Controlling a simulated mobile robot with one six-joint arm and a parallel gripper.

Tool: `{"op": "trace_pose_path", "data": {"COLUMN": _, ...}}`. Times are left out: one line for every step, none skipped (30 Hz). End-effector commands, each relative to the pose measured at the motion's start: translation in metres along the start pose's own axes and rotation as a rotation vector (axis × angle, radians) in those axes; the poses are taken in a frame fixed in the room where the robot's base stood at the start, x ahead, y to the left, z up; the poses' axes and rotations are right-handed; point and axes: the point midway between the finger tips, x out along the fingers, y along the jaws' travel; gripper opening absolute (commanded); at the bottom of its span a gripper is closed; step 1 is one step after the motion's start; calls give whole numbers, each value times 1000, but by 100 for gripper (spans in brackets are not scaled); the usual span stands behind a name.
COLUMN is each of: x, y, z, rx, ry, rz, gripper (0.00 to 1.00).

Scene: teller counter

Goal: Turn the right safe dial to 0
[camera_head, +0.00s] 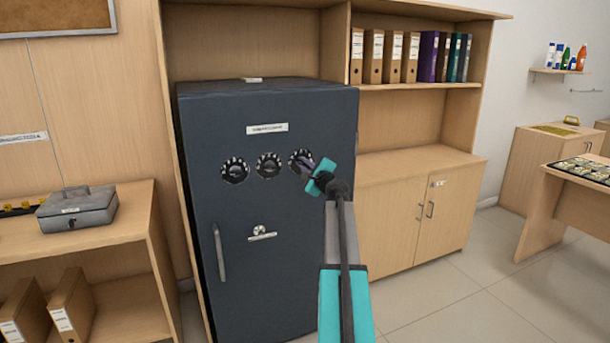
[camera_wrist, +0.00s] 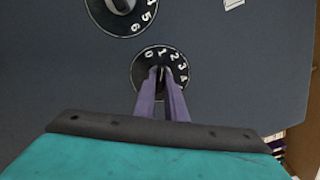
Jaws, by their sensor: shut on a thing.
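The dark safe (camera_head: 265,210) has a row of three black round dials with white marks. The right dial (camera_head: 296,156) is partly hidden behind my gripper (camera_head: 306,167) in the head view. In the wrist view, the purple fingers of my gripper (camera_wrist: 163,76) are shut on the knob of the right dial (camera_wrist: 147,63). The numbers 0, 1, 2, 3 and 4 show on its ring, with the 1 just above the fingertips. The middle dial (camera_head: 269,165) and left dial (camera_head: 235,170) are clear of my gripper.
A door handle (camera_head: 219,252) and a small silver lock lever (camera_head: 262,234) are below the dials. A grey cash box (camera_head: 77,208) stands on the shelf at left. A low wooden cabinet (camera_head: 420,205) is right of the safe. Floor is free at the lower right.

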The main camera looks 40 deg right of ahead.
Motion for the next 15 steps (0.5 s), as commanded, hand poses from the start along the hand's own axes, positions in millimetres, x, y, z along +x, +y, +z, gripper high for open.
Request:
{"op": "trace_pose_path", "data": {"x": 0, "y": 4, "z": -3, "rx": -41, "ry": -1, "rz": -2, "gripper": 0}}
{"op": "trace_pose_path", "data": {"x": 0, "y": 4, "z": -2, "rx": -67, "ry": -1, "rz": -2, "gripper": 0}}
{"op": "trace_pose_path", "data": {"x": 0, "y": 4, "z": -3, "rx": -101, "ry": -1, "rz": -2, "gripper": 0}}
{"op": "trace_pose_path", "data": {"x": 0, "y": 4, "z": -3, "rx": -126, "ry": -1, "rz": -1, "gripper": 0}}
{"op": "trace_pose_path", "data": {"x": 0, "y": 4, "z": -3, "rx": -151, "ry": -1, "rz": -1, "gripper": 0}}
{"op": "trace_pose_path", "data": {"x": 0, "y": 4, "z": -3, "rx": -185, "ry": -1, "rz": -1, "gripper": 0}}
{"op": "trace_pose_path", "data": {"x": 0, "y": 4, "z": -3, "rx": -211, "ry": -1, "rz": -1, "gripper": 0}}
{"op": "trace_pose_path", "data": {"x": 0, "y": 4, "z": -2, "rx": -236, "ry": -1, "rz": -1, "gripper": 0}}
{"op": "trace_pose_path", "data": {"x": 0, "y": 4, "z": -2, "rx": -269, "ry": -1, "rz": -1, "gripper": 0}}
{"op": "trace_pose_path", "data": {"x": 0, "y": 4, "z": -2, "rx": -293, "ry": -1, "rz": -1, "gripper": 0}}
{"op": "trace_pose_path", "data": {"x": 0, "y": 4, "z": -2, "rx": -318, "ry": -1, "rz": 0, "gripper": 0}}
{"op": "trace_pose_path", "data": {"x": 0, "y": 4, "z": -2, "rx": -349, "ry": -1, "rz": 0, "gripper": 0}}
{"op": "trace_pose_path", "data": {"x": 0, "y": 4, "z": -2, "rx": -371, "ry": -2, "rz": -1, "gripper": 0}}
{"op": "trace_pose_path", "data": {"x": 0, "y": 3, "z": -2, "rx": -393, "ry": -2, "rz": -1, "gripper": 0}}
{"op": "trace_pose_path", "data": {"x": 0, "y": 3, "z": -2, "rx": -421, "ry": -1, "rz": -1, "gripper": 0}}
